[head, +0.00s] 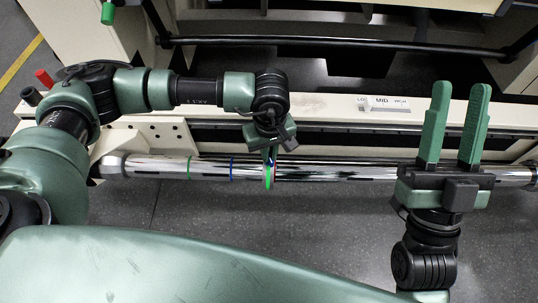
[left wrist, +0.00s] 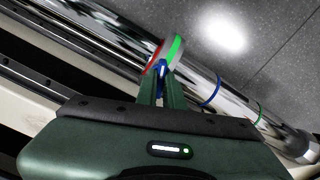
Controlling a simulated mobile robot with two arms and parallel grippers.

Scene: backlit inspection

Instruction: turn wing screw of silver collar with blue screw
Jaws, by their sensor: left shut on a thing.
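A silver collar (head: 269,176) sits around a long chrome bar (head: 330,171) in the head view, with green and red marks on its edge. In the left wrist view the collar (left wrist: 173,50) shows beside my fingertips, with a small blue wing screw (left wrist: 162,69) between them. My left gripper (head: 271,152) reaches down to the collar from behind the bar; it also shows in the left wrist view (left wrist: 160,76), shut on the blue screw. The fingers hide most of the screw. My right gripper (head: 460,90) is open and empty, fingers pointing up, above the bar's right part.
A green ring (head: 188,168) and a blue ring (head: 231,169) are on the bar left of the collar. A pale machine frame with a LO/MID/HIGH label (head: 384,102) runs behind it. Grey floor (head: 200,205) lies in front.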

